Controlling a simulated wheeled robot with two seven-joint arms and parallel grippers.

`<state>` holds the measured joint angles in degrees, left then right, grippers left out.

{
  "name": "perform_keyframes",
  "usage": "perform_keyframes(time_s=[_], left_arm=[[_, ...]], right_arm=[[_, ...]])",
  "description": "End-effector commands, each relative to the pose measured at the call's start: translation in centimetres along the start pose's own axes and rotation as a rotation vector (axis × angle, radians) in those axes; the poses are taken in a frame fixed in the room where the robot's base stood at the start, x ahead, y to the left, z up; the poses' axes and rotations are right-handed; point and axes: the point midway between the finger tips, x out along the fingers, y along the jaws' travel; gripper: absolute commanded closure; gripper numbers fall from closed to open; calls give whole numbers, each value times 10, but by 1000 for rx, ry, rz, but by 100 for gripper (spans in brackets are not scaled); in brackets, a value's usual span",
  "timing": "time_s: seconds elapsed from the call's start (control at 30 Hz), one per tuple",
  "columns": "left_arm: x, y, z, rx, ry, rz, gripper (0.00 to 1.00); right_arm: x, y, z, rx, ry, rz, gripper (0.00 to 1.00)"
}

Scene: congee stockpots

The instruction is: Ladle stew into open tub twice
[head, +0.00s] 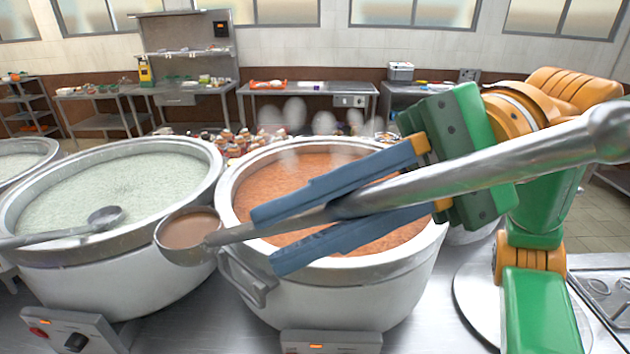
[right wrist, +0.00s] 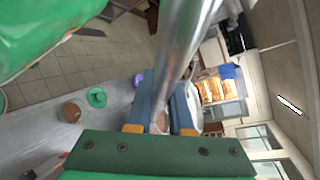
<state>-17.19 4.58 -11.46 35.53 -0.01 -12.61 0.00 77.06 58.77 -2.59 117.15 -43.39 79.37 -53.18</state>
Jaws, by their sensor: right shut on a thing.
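My right gripper (head: 264,240) has its blue fingers shut on the metal handle of a ladle (head: 510,160). The handle rises to the right across the picture. The ladle bowl (head: 188,236) holds brownish-red stew and hangs level near the left rim of the stew pot. The stew pot (head: 340,292) is a big pale pot of orange-red stew in the middle, with steam above it. The ladle handle also shows in the right wrist view (right wrist: 185,45), between the fingers. I cannot make out the open tub for certain. My left gripper is not in view.
A pot of pale congee (head: 100,272) stands at left, with a second ladle (head: 105,217) across it. A control box (head: 72,335) is at front left. Small jars (head: 245,143) crowd behind the stew pot. A round metal lid (head: 475,300) lies at right.

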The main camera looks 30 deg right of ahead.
Motion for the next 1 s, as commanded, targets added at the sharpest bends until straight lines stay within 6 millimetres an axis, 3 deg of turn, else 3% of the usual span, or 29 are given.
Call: perform_keyframes(time_s=[0.27,0.4,1.0], left_arm=[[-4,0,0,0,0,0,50],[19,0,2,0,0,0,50],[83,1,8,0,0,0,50]], right_arm=[[12,12,26,-32,-99,68,100],[17,31,12,-29,-96,65,100],[33,86,-24,-28,-95,65,100]])
